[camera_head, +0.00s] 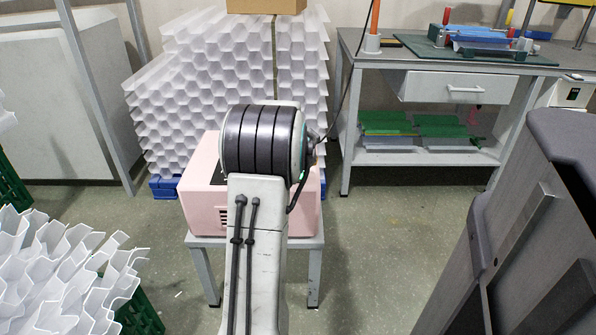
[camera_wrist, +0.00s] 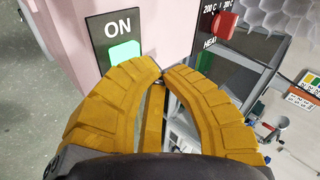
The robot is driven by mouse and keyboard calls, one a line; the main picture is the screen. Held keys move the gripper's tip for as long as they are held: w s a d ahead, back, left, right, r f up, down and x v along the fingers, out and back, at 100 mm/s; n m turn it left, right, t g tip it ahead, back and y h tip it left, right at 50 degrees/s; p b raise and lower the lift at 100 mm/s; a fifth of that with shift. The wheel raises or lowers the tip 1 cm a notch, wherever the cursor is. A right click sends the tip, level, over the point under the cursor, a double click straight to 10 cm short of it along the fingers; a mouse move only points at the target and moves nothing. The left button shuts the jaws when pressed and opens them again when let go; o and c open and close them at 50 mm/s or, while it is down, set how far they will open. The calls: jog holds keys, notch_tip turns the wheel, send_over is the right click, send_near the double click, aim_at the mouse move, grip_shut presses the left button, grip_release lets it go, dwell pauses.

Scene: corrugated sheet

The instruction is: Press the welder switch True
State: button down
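The pink welder (camera_head: 198,190) stands on a small grey table, largely hidden behind my arm in the head view. In the wrist view its pink casing (camera_wrist: 80,25) carries a black panel (camera_wrist: 100,28) marked ON, with a lit green switch (camera_wrist: 124,52) below the word. A red knob (camera_wrist: 222,24) on a black panel marked HEAT is to the right. My gripper (camera_wrist: 161,72) has its yellow fingertips together, with nothing seen between them. The tips appear just right of and below the green switch; I cannot tell whether they touch the welder. The head view hides the gripper.
The small grey table (camera_head: 203,242) bears the welder. White corrugated sheets (camera_head: 205,100) are stacked behind it, and more sheets (camera_head: 60,275) lie front left. A workbench (camera_head: 400,60) stands back right, and a large dark unit (camera_head: 545,215) front right. Open floor (camera_head: 385,240) lies between.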

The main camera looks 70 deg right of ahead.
jog(key=shift+r, duration=0.15)
jog(key=shift+r+p, duration=2.1)
jog(key=shift+r, duration=0.85)
